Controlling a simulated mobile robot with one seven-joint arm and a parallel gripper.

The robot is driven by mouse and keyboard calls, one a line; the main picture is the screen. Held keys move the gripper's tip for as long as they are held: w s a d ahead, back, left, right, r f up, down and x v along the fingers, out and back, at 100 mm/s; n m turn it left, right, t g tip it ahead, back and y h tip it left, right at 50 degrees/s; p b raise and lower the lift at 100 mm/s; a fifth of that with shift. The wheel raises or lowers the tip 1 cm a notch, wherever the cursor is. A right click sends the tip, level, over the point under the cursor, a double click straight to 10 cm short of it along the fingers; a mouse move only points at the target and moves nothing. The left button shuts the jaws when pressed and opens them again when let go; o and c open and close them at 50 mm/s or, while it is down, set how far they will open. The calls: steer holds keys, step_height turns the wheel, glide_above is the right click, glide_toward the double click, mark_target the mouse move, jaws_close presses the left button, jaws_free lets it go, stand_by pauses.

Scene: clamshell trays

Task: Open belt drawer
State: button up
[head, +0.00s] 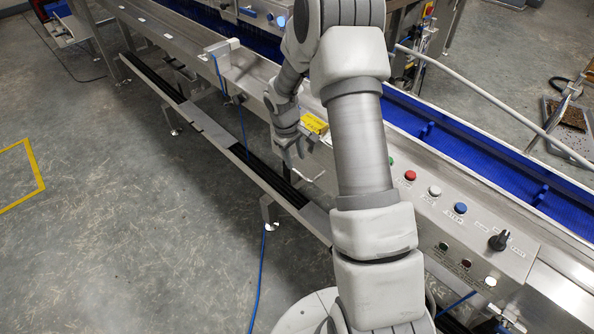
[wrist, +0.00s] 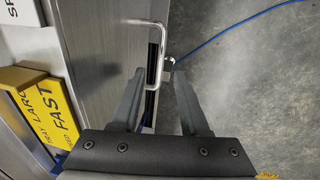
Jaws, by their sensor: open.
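A bent metal rod handle (wrist: 162,45) stands out from a steel panel (wrist: 98,50), seemingly the belt drawer's front, in the wrist view. My gripper (wrist: 159,72) is open, with one finger on each side of the handle's long bar. The fingers do not visibly press on the bar. The head view shows my gripper (head: 294,152) low at the side of the conveyor, with part of the handle (head: 314,177) just below it. The drawer looks closed, but my arm hides part of its front.
A yellow label block (head: 314,123) sits on the conveyor edge above my gripper. A control panel with buttons (head: 460,208) lies to the right. A long low steel rail (head: 215,132) runs along the conveyor's foot. The grey floor (head: 130,220) at left is mostly clear, with a blue cable (head: 261,270).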

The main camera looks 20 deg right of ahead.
mark_target(298, 171)
steer(key=f, duration=0.3)
steer(key=d+f+b, duration=0.1)
steer(key=f, duration=0.1)
steer(key=shift+w+f, duration=0.1)
steer(key=shift+w, duration=0.1)
jaws_close()
stand_by(1.2)
